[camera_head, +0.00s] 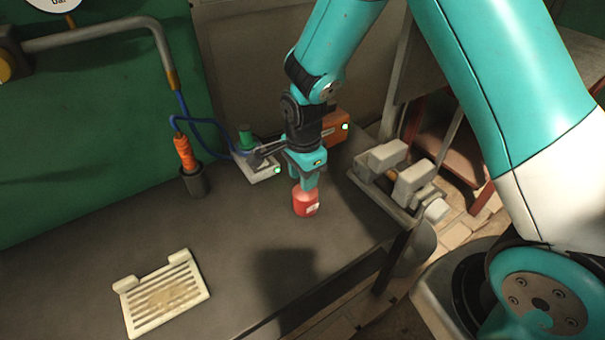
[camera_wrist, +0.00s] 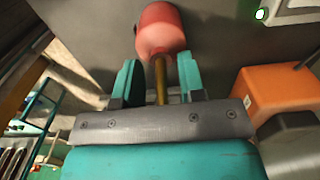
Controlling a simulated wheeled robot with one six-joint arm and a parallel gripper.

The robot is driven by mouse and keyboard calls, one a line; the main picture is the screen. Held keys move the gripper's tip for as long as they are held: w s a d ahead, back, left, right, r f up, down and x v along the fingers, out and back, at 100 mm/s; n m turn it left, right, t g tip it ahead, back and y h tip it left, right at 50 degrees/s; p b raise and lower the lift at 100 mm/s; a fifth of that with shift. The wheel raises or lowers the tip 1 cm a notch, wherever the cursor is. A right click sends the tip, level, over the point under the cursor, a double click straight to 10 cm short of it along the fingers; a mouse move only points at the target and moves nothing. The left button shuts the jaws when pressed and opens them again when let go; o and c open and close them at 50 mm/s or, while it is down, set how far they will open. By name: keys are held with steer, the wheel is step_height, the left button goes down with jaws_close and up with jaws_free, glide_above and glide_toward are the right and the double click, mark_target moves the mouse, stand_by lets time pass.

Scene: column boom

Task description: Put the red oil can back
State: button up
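The red oil can (camera_head: 306,204) is at the middle of the grey bench, directly below my gripper (camera_head: 310,183). In the wrist view the can's red body (camera_wrist: 160,28) lies just beyond my fingertips. Its brass spout (camera_wrist: 160,80) points back between the two teal fingers of my gripper (camera_wrist: 158,65), with a gap on each side. The fingers are apart, and their tips are close to the can's shoulder. I cannot tell whether they touch it. The contact between the can's base and the bench is not clear.
A slatted cream tray (camera_head: 163,296) lies at the front left. An orange-handled tool stands in a dark cup (camera_head: 194,182). A pale device (camera_head: 262,172) with a green light and an orange box (camera_head: 336,130) stand behind the can. A grey clamp-like fixture (camera_head: 412,185) is at right.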

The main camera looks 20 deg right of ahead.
step_height(320, 180, up, 13)
steer(key=b, duration=0.3)
steer(key=s+a+r+n+y, duration=0.2)
steer(key=s+r+n, duration=0.1)
steer(key=s+n, duration=0.8)
steer(key=s+a+r+n+y, duration=0.2)
steer(key=s+r+n, duration=0.2)
steer(key=s+n, duration=0.7)
steer(key=shift+a+r+n, duration=0.25)
steer(key=shift+n, duration=0.25)
stand_by(0.5)
